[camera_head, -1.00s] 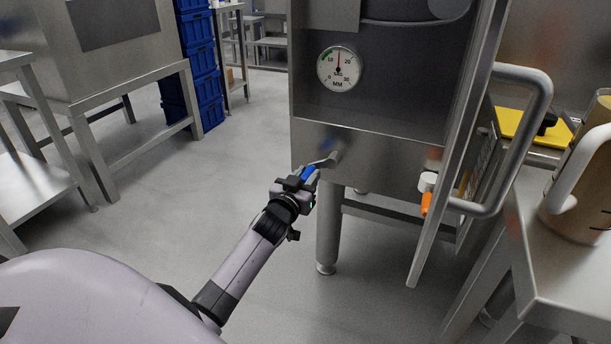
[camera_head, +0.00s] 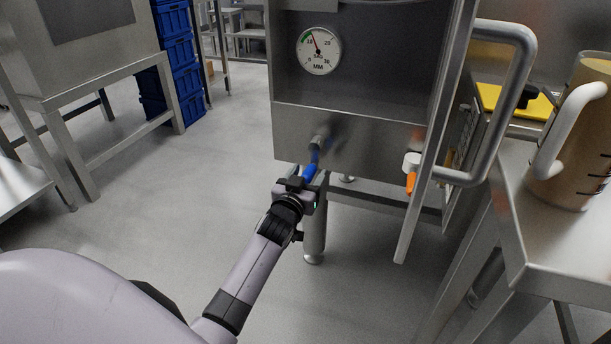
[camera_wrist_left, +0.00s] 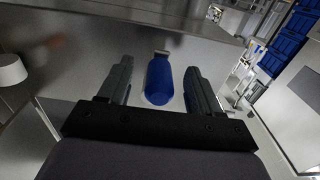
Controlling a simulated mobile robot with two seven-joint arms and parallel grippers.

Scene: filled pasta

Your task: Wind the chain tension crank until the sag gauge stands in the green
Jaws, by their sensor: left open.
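The sag gauge (camera_head: 318,50) is a round white dial on the grey steel cabinet, marked in MM. Its red needle leans up and left near the 10, close to the right end of the green arc. Below the dial, the crank has a metal hub (camera_head: 319,138) on the cabinet front and a blue handle (camera_head: 312,163) hanging down from it. My left gripper (camera_head: 308,177) is at the handle. In the left wrist view the blue handle (camera_wrist_left: 159,80) stands between the two open fingers, with a visible gap on each side. My right gripper is not in view.
The cabinet's open door (camera_head: 436,130) with its big bar handle (camera_head: 527,90) stands to the right. A steel table (camera_head: 560,255) carries a brown-filled jug (camera_head: 578,140). Blue crates (camera_head: 180,60) stack at the back left. The floor left of the crank is clear.

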